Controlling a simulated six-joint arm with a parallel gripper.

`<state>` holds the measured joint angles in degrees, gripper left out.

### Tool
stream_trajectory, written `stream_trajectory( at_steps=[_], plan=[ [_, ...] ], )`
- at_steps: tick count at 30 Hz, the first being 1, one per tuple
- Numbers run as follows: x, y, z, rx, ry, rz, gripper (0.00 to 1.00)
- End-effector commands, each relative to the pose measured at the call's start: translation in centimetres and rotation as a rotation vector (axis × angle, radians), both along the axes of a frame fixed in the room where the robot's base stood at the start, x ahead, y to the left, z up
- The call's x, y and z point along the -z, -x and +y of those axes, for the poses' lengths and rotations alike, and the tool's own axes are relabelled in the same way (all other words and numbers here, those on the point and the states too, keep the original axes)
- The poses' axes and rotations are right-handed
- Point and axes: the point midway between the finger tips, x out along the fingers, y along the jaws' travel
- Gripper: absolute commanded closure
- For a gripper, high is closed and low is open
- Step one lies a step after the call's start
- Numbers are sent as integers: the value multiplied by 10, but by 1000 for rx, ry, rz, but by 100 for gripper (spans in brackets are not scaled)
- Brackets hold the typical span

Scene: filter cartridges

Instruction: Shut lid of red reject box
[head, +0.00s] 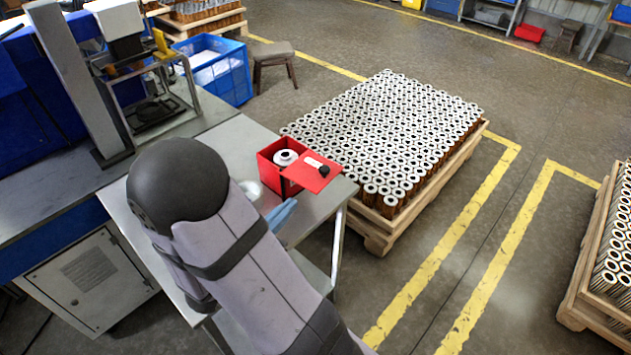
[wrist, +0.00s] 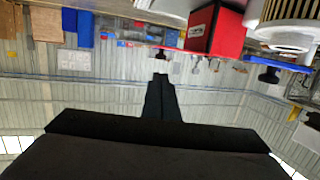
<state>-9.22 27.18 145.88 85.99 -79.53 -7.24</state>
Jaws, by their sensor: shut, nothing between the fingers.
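The red reject box (head: 268,172) stands on the grey bench in the head view. Its red lid (head: 312,180) lies flat, shifted to the right side, so the left part of the box is open. The lid bears a black knob (head: 323,171) and a white label. A white cartridge (head: 286,157) shows in the opening. My gripper (wrist: 160,82) is shut and empty in the wrist view; in the head view my arm hides it. A red box-like thing (wrist: 226,34) shows at the top of the wrist view, apart from the fingertips.
A blue glove-like item (head: 281,214) lies near the bench's right edge. A pallet (head: 376,226) packed with cartridges stands beyond the bench. A press-like machine (head: 95,75) stands at the left. Bare bench (head: 232,146) lies left of the box.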

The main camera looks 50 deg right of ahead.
Motion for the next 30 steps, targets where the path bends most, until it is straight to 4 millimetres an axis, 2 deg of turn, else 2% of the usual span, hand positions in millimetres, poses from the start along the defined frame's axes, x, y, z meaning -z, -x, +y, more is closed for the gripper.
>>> stream_trajectory(
  at_steps=[5,11,30],
  plan=[
    [0,-1,-5,1,-1,-1,100],
    [3,-5,-23,3,-3,1,100],
    [19,-30,-116,2,-4,-2,100]
  ],
)
